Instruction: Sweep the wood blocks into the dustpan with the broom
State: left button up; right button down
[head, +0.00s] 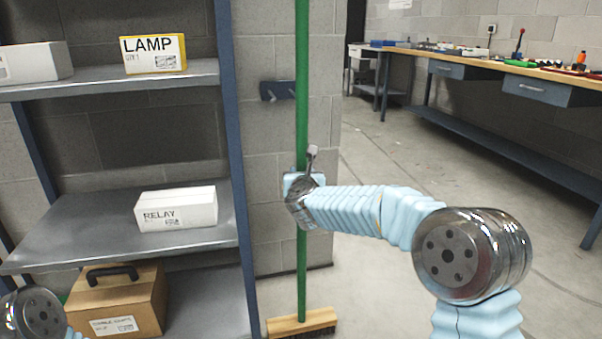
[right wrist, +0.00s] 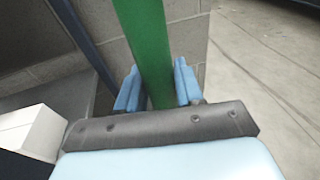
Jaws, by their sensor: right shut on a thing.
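The broom (head: 302,100) stands upright against the grey block wall, with a long green handle and a wooden head (head: 300,322) with dark bristles at the floor. My right gripper (head: 304,178) is shut on the green handle about midway up. In the right wrist view the handle (right wrist: 148,50) passes between the two blue fingers (right wrist: 155,88). My left gripper is not in view; only part of my left arm shows at the lower left. No wood blocks and no dustpan show in these frames.
A metal shelf rack (head: 120,240) stands close on the left, with a RELAY box (head: 176,208), a LAMP box (head: 153,54) and a brown case (head: 117,298). A dark wall bracket (head: 278,90) is beside the handle. A workbench (head: 480,66) runs along the right; the floor (head: 400,160) between is open.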

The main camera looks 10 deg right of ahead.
jog(key=d+p+v, duration=0.2)
jog(key=v, duration=1.1)
jog(key=shift+s+d+f, duration=0.25)
jog(key=shift+s+d, duration=0.05)
dwell(0.7)
